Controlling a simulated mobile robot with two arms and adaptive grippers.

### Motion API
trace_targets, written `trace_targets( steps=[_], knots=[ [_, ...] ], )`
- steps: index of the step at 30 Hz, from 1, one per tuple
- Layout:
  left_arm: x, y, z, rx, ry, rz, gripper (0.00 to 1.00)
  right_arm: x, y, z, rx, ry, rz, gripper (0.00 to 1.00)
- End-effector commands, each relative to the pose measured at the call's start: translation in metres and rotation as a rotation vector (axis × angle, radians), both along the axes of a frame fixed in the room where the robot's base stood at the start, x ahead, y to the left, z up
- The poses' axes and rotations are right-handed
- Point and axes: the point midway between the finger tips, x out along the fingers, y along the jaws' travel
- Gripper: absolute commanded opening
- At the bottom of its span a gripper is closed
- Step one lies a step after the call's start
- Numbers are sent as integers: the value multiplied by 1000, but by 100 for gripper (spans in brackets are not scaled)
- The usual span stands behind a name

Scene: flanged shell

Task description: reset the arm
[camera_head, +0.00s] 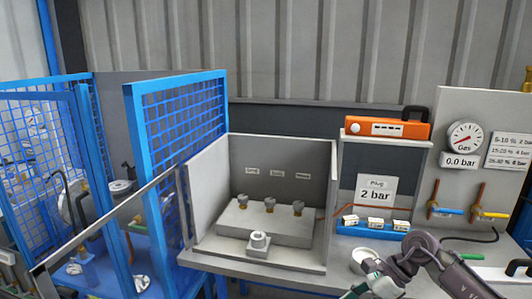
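My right arm (440,266) comes in from the lower right, folded at a joint above the bench. Its far end (366,286) is small and dark at the bottom edge, and the fingers cannot be made out. My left arm and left gripper are not in view. A grey open-fronted booth (205,195) stands in the middle of the bench. A pale flanged piece (259,243) sits on a small base in front of the block.
A blue mesh fence (185,115) stands to the left. At right are an orange device (388,127), a "2 bar" sign (375,194), a gas gauge (465,137) reading 0.0 bar and a blue-handled valve (446,211). A white round part (363,259) lies beside my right arm.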

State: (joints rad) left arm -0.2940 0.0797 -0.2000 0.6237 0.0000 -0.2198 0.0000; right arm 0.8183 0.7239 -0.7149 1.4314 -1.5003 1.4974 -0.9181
Motion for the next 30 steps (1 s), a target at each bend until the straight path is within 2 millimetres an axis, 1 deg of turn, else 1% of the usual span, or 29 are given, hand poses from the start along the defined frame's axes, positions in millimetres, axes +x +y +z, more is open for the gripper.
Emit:
trace_targets(
  steps=[1, 3, 5, 6, 8, 9, 11, 12, 14, 15, 17, 18, 20, 21, 23, 24, 26, 27, 29, 30],
  knots=[
    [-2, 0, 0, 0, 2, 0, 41, 1, 20, -16, 120, 72, -85, 56],
    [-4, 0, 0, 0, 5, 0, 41, 8, 44, -33, 304, 189, -250, 56],
    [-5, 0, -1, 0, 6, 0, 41, 18, 60, -52, 486, 327, -443, 56],
    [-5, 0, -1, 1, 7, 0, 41, 26, 65, -69, 614, 440, -601, 56],
    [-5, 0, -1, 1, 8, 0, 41, 37, 61, -107, 797, 632, -874, 56],
    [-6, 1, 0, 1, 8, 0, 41, 40, 52, -137, 900, 758, -1061, 56],
    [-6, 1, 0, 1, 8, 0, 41, 39, 35, -177, 1009, 903, -1289, 56],
    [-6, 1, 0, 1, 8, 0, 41, 34, 24, -205, 1062, 987, -1427, 56],
    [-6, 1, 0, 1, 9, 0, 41, 19, 8, -245, 1123, 1096, -1617, 56],
    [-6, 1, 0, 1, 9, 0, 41, 7, -2, -272, 1155, 1164, -1738, 56],
    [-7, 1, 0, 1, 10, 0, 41, -16, -15, -310, 1192, 1253, -1912, 56],
    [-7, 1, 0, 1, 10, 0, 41, -33, -23, -334, 1211, 1305, -2022, 56],
    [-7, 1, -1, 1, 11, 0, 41, -63, -33, -368, 1230, 1377, -2187, 56],
    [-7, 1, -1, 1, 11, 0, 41, -84, -39, -390, 1238, 1420, -2295, 56],
    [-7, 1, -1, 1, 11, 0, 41, -119, -47, -419, 1244, 1476, -2454, 56],
    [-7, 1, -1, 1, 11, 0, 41, -143, -50, -438, -1182, -1436, 2432, 56],
    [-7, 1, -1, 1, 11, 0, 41, -181, -54, -463, -1071, -1348, 2357, 56],
    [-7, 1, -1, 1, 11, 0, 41, -208, -57, -478, -1003, -1287, 2309, 56],
    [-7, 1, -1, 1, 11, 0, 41, -250, -57, -498, -903, -1202, 2236, 56],
    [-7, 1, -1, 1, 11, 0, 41, -278, -58, -510, -840, -1143, 2186, 56]
  ],
)
